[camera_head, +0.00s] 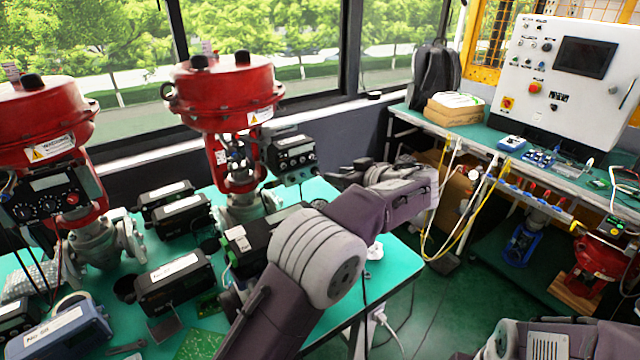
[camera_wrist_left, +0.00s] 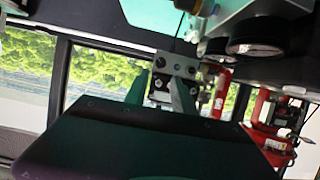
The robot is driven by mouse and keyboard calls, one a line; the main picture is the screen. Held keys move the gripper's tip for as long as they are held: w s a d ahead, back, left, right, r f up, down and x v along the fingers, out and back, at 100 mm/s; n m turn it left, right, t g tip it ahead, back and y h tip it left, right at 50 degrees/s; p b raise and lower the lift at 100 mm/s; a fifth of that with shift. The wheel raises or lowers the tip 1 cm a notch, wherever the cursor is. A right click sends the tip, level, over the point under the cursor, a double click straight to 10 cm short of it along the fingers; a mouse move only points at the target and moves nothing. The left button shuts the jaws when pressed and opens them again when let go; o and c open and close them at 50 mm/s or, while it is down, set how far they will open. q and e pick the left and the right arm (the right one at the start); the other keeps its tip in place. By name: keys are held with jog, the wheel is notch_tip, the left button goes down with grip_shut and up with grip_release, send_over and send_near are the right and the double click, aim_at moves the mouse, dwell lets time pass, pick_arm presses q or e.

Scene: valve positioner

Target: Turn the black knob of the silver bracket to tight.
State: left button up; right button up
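My left gripper (camera_head: 338,177) is at the right of the middle red valve, beside the dark positioner box (camera_head: 293,153). In the left wrist view its two fingers (camera_wrist_left: 160,92) are apart, with a small silver block of the bracket (camera_wrist_left: 177,66) seen between and beyond their tips. I cannot tell whether the fingers touch it. The black knob cannot be made out clearly; the fingers or the bracket may hide it. In the head view the bracket is mostly hidden behind the positioner. Only part of my right arm shows at the bottom right; its fingers are out of view.
Two red valve actuators (camera_head: 224,95) stand on the green table (camera_head: 392,262), with several black boxes (camera_head: 168,283) around them. A white control panel (camera_head: 560,85) stands on the right bench.

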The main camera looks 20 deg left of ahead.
aim_at(317, 172)
pick_arm(q)
jog(key=p+x, duration=0.1)
jog(key=x, duration=0.6)
jog(key=shift+w+a+f, duration=0.2)
jog(key=shift+a, duration=0.1)
jog(key=shift+w+a+f, duration=0.15)
jog(key=shift+a, duration=0.2)
grip_shut()
